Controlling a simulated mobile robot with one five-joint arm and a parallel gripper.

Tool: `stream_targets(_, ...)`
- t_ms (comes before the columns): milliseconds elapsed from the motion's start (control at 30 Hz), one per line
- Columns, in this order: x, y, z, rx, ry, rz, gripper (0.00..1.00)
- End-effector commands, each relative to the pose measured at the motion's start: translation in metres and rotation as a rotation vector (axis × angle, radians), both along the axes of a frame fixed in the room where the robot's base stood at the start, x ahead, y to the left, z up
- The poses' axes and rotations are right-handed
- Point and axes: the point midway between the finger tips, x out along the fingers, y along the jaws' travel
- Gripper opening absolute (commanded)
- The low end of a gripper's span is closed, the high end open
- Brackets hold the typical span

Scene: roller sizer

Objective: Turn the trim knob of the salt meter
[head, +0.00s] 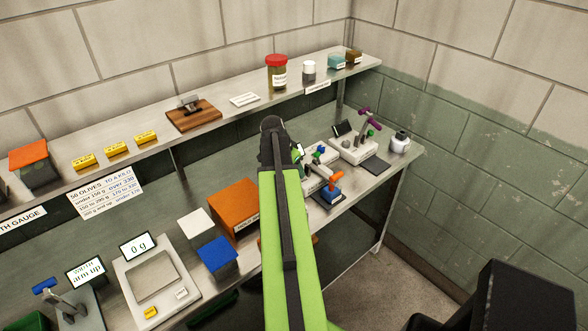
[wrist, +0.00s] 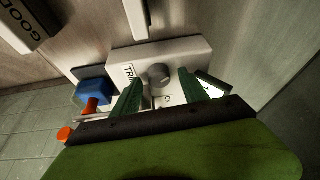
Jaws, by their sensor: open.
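The salt meter (wrist: 200,52) is a pale box in the wrist view, with a partly hidden label starting "TRI". Its round dark grey trim knob (wrist: 159,74) stands on the face. My gripper (wrist: 158,80) is open, with one green finger on each side of the knob. I cannot tell whether either finger touches it. A small lit display (wrist: 210,86) shows beside the right finger, partly hidden. The knob cannot be made out there.
A blue block with an orange handle (head: 331,191) stands close to the device, also in the wrist view (wrist: 92,93). A white device with a purple lever (head: 352,148) is to the right. The shelf (head: 225,88) runs behind. An orange-brown box (head: 233,205) sits left of my arm.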

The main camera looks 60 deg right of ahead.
Motion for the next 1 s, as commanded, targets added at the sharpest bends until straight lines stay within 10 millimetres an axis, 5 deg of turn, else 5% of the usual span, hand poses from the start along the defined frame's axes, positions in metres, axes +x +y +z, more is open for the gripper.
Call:
stream_targets(700,0.013,0.054,0.144,0.000,0.000,0.001,0.52)
stream_targets(1000,0.016,0.064,0.159,0.000,0.000,0.000,0.52)
